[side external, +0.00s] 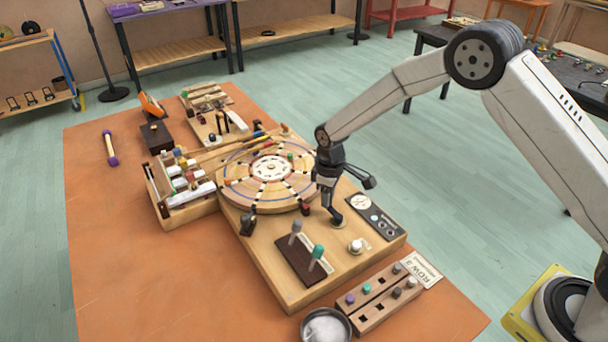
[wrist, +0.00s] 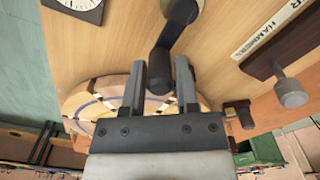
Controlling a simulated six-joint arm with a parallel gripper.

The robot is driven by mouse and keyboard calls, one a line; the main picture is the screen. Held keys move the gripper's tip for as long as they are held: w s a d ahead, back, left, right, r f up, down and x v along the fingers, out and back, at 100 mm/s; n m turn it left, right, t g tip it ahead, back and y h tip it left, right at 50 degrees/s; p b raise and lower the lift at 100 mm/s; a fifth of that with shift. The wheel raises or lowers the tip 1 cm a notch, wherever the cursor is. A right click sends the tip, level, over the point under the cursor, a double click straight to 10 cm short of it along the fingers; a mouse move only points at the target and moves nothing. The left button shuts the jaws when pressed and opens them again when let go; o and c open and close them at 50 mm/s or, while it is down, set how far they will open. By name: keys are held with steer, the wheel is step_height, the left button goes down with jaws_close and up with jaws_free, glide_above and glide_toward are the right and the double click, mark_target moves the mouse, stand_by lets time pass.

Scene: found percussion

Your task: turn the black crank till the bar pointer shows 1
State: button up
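The black crank (wrist: 176,28) sits on the wooden board; its arm runs down to a black handle (wrist: 160,68) in the wrist view. My gripper (wrist: 161,75) has one finger on each side of this handle. Any gap is very small, so I cannot tell whether the fingers press on it. In the side view my gripper (side external: 331,196) points down at the board's right part, beside a dark panel (side external: 384,225) with a white round dial (side external: 361,203). The dial (wrist: 85,6) is cut off at the wrist view's top-left; its pointer reading is too small to tell.
A large wooden wheel (side external: 238,198) lies left of my gripper. Hammers with grey (side external: 295,230) and green (side external: 318,251) heads stand in front, with a white knob (side external: 356,245) to their right. A peg block (side external: 375,308) and metal bowl (side external: 326,326) lie at the front.

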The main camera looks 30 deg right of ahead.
steer(key=shift+o, duration=1.4)
steer(key=shift+r, duration=3.95)
